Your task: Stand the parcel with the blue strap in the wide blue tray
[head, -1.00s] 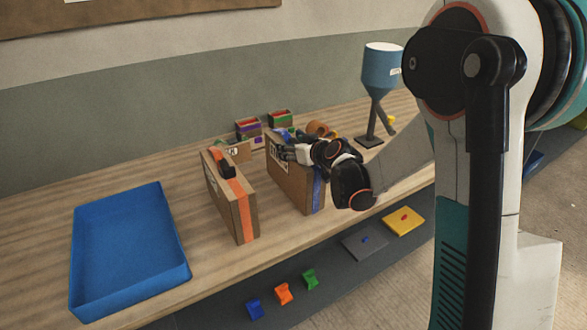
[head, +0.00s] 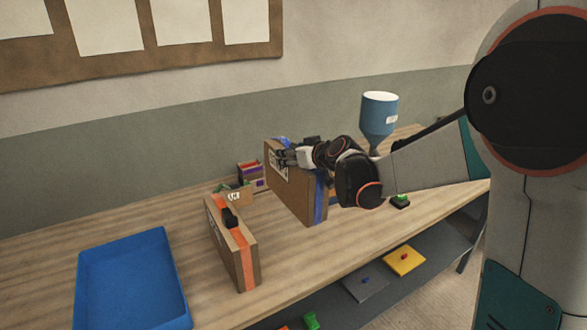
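The cardboard parcel with the blue strap (head: 297,192) is upright and slightly tilted in the middle of the head view. It hangs above the table, right of the other parcel. My gripper (head: 287,157) is at its top and appears shut on it; the exact contact of the fingers is partly hidden. The blue strap runs down the parcel's near narrow end. The wide blue tray (head: 132,282) lies on the table at the lower left, looks empty, and is cut off by the bottom edge.
A parcel with an orange strap and black handle (head: 232,243) stands between the tray and my held parcel. Small bins (head: 252,176) stand behind. A blue hopper (head: 379,117) stands at the right, near my arm.

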